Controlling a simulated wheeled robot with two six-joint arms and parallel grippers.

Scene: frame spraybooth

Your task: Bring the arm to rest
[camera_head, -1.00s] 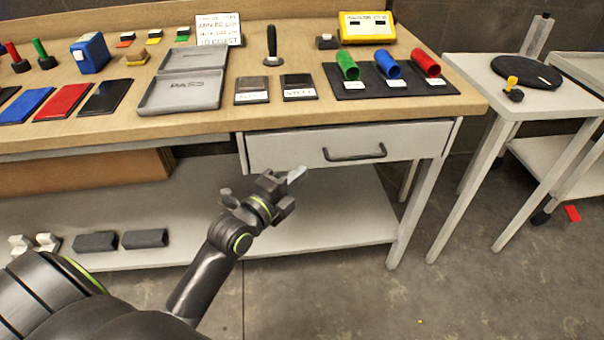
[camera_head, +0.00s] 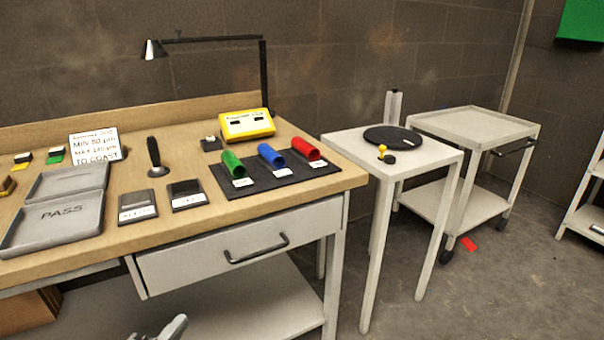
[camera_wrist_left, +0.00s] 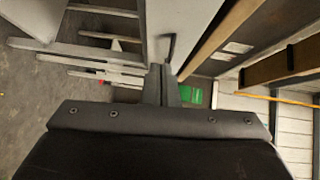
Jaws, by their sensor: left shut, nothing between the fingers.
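My left gripper (camera_head: 160,331) shows only at the bottom edge of the head view, in front of the lower part of the workbench (camera_head: 105,242). Most of that arm is out of the picture. In the left wrist view the two fingers of this gripper (camera_wrist_left: 162,84) are together, with nothing between them. The gripper is below the closed drawer (camera_head: 190,262) in the head view and apart from the items on the bench top. My right gripper is in neither view.
The drawer handle (camera_head: 257,250) sticks out from the bench front. A white stand (camera_head: 440,160) with a black round plate (camera_head: 392,138) and a grey cart (camera_head: 470,125) are to the right. A red piece (camera_head: 468,244) lies on the floor. Open floor lies at the lower right.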

